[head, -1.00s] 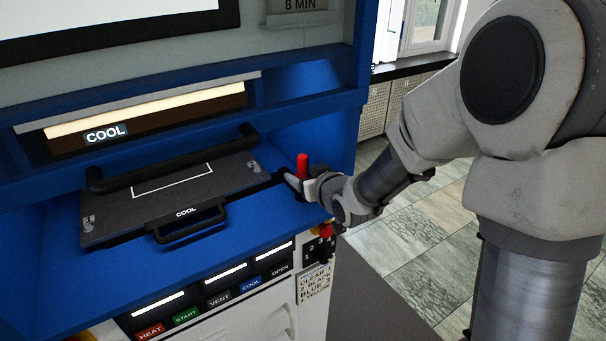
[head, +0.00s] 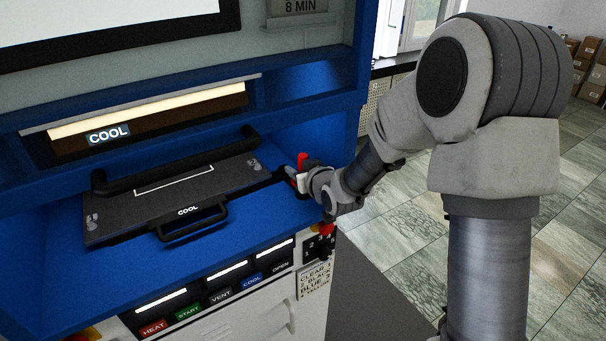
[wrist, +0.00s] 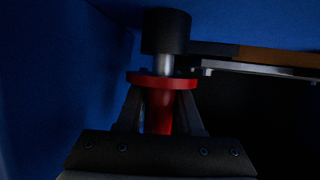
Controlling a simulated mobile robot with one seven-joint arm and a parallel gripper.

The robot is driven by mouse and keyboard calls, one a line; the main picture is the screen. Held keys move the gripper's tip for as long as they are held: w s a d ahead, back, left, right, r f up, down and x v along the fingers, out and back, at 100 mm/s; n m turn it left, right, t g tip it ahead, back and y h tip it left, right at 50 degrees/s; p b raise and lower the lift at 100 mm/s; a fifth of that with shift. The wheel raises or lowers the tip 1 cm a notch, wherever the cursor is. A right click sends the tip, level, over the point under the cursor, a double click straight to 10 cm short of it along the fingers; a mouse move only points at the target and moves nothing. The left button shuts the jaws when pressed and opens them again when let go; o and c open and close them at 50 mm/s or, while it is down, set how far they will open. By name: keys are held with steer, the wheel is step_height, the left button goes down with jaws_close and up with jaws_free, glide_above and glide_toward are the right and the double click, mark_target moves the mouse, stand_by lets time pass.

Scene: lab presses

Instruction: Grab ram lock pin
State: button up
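The ram lock pin is the small red piece (head: 302,160) at the right end of the blue press bay in the head view. In the wrist view its red body (wrist: 159,112) and wide red collar (wrist: 162,81) lie between the fingers, with a short bright metal shaft running from the collar to a black cylinder (wrist: 166,32). My gripper (head: 300,178) is at the pin; in the wrist view its fingers (wrist: 160,100) close against both sides of the red body, just under the collar. The fingertips are partly hidden by the collar.
A dark plate (head: 150,203) with black handles lies on the blue shelf (head: 250,222), left of the gripper. A button panel (head: 220,296) is below the shelf. A blue side wall (head: 345,110) stands close behind the pin. Open tiled floor (head: 560,255) is at right.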

steer(key=shift+s+f, duration=0.1)
steer(key=shift+f, duration=0.1)
jaws_close()
steer(key=shift+f, duration=0.1)
